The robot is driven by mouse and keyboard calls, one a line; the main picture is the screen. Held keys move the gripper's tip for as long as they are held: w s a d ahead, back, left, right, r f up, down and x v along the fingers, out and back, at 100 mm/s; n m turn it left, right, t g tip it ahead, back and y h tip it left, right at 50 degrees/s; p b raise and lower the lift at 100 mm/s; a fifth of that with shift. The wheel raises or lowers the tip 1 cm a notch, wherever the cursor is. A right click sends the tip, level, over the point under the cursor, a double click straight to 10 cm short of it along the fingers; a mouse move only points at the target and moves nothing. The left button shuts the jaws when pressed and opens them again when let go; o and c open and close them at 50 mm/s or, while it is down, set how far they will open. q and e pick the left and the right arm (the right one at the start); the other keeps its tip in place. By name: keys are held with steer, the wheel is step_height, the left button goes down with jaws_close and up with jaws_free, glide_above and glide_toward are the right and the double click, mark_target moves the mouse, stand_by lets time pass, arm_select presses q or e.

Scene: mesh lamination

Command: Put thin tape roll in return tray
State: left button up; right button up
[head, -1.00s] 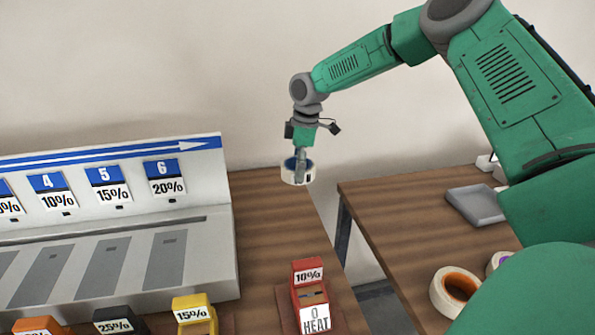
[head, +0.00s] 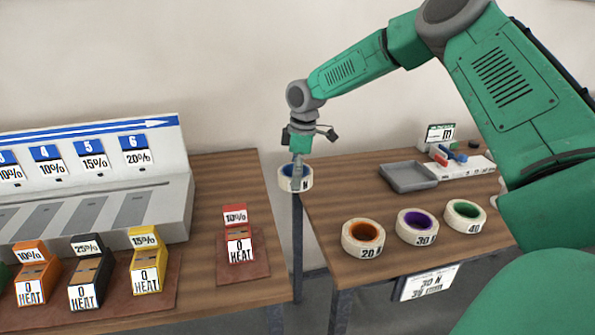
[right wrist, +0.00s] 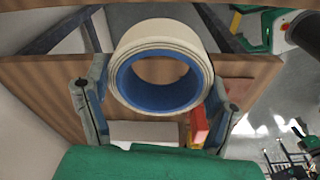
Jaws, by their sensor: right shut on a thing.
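A cream tape roll with a blue core (head: 295,178) is held in my right gripper (head: 298,170), above the gap at the left edge of the right-hand table. In the right wrist view the roll (right wrist: 160,45) sits between the two fingers of the right gripper (right wrist: 155,95), its blue inner ring facing the camera. The grey, shallow, empty tray (head: 408,188) lies on the right-hand table, to the right of the held roll and apart from it. My left gripper is not in view.
Three more rolls, with orange (head: 363,238), purple (head: 417,226) and green (head: 464,216) cores, stand along the front of the right-hand table (head: 340,192). A sign and a white block (head: 462,167) are right of the tray. The left table (head: 215,185) carries a slotted rack (head: 90,195) and several labelled boxes.

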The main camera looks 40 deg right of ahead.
mark_target(288, 178)
steer(key=a, duration=0.1)
steer(key=a+m, duration=0.1)
steer(key=a, duration=0.1)
steer(key=shift+s+a+f, duration=0.2)
steer(key=shift+s+a, duration=0.1)
steer(key=shift+s, duration=0.1)
steer(key=s+a+m, duration=0.4)
steer(key=s+a, duration=0.2)
steer(key=a, duration=0.5)
steer(key=s+a+m+h, duration=0.1)
steer(key=s+a+m, duration=0.3)
steer(key=a, duration=0.7)
steer(key=s, duration=0.2)
steer(key=shift+s+m, duration=0.3)
steer(key=shift+s, duration=0.1)
steer(key=shift+d+r, duration=0.1)
steer(key=shift+d, duration=0.05)
